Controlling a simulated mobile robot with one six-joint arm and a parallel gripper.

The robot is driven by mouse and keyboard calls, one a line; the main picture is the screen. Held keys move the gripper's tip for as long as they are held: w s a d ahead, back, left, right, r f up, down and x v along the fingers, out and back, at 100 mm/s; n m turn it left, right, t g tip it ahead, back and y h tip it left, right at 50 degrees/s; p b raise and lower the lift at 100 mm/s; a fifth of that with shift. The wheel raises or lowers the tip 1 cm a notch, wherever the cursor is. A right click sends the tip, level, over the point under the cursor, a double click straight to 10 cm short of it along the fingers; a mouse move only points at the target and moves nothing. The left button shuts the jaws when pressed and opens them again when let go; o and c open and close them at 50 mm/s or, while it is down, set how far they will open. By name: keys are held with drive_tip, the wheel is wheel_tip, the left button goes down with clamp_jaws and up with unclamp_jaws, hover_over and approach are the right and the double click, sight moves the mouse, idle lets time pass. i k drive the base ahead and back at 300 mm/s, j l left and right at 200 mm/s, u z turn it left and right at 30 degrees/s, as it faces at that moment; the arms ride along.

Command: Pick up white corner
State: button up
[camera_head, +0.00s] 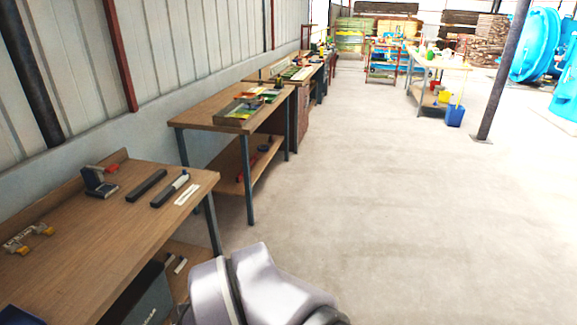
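A small flat white piece (187,194) lies near the right end of the nearest wooden workbench (110,235). It may be the white corner, but it is too small for me to tell its shape. It lies just right of a dark tool with a light band (170,190). Small pale pieces (175,264) also show below the bench top. A pale link of my arm is at the bottom centre, in front of the bench's right side. My gripper is not in view.
A black bar (147,185), a dark blue-grey tool with a red part (98,183) and brass fittings (42,229) lie on the bench. A dark box (140,300) stands beneath. A second bench (200,108) stands beyond. The concrete floor (370,210) to the right is clear.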

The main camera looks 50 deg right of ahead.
sight(183, 179)
drive_tip(key=z, duration=0.7)
drive_tip(key=u, duration=2.95)
drive_tip(key=z, duration=3)
drive_tip(key=i+l+u, duration=0.25)
drive_tip(key=i, duration=0.25)
drive_tip(key=i+l+u, duration=0.25)
drive_tip(key=i, duration=0.2)
drive_tip(key=i+l+u, duration=0.25)
drive_tip(key=i+l, duration=0.2)
drive_tip(key=i+l+u, duration=0.25)
drive_tip(key=i+l, duration=0.15)
drive_tip(key=i+l+u, duration=0.25)
drive_tip(key=l, duration=0.45)
drive_tip(key=i+l+u, duration=0.25)
drive_tip(key=i+l, duration=0.15)
drive_tip(key=l, duration=0.25)
